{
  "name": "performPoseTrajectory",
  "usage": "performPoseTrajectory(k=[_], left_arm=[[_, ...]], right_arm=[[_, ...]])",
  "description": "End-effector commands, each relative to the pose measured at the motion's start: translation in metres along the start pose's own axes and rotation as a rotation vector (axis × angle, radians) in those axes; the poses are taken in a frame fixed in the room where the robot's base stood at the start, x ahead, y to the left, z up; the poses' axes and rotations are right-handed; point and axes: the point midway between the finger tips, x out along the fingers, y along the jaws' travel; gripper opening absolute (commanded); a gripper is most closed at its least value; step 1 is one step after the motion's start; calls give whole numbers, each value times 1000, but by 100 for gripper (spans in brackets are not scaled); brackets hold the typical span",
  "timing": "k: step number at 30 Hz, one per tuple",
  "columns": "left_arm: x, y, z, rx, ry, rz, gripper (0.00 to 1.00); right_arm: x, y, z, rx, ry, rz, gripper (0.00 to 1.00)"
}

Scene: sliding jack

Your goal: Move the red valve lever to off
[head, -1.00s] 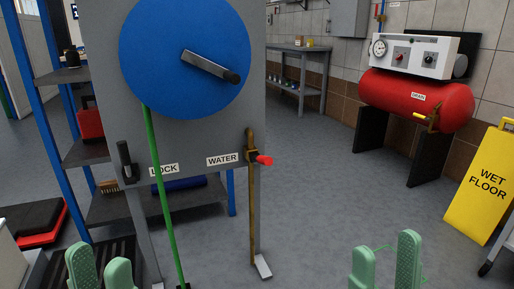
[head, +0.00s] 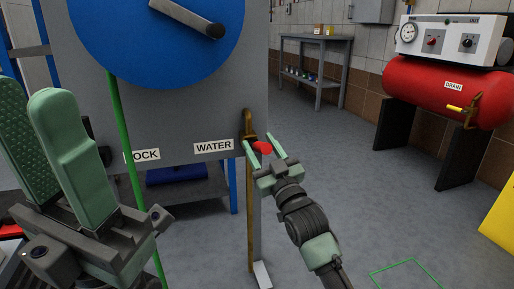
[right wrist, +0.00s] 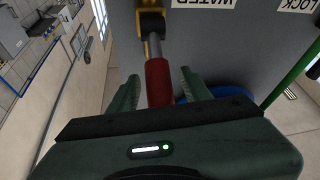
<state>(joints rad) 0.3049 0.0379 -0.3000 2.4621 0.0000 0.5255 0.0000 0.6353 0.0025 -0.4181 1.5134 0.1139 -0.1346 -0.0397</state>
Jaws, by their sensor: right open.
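The red valve lever (head: 264,148) sticks out from a brass valve (head: 248,125) beside the WATER label (head: 213,146) on the grey panel. My right gripper (head: 262,143) is open at the lever, a finger on either side. In the right wrist view, the lever's red grip (right wrist: 158,82) lies between the fingers, with visible gaps; its metal shank runs to the brass fitting (right wrist: 151,20). My left gripper (head: 33,92) is large at the left of the head view, away from the lever.
A blue disc (head: 150,60) with a grey handle (head: 188,18) is above the valve. A green rod (head: 124,140) runs down its left. A brass pipe (head: 250,220) drops below the valve. A red tank (head: 430,92) stands at right; the floor between is clear.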

Motion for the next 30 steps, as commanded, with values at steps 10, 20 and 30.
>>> performPoseTrajectory(k=[10,20,30], left_arm=[[6,3,-8,5,35,13,36],[6,3,-7,4,34,13,36],[6,3,-8,4,34,13,36]], right_arm=[[23,0,0,0,1,1,49],[23,0,0,0,1,1,1],[22,0,0,0,1,1,0]])
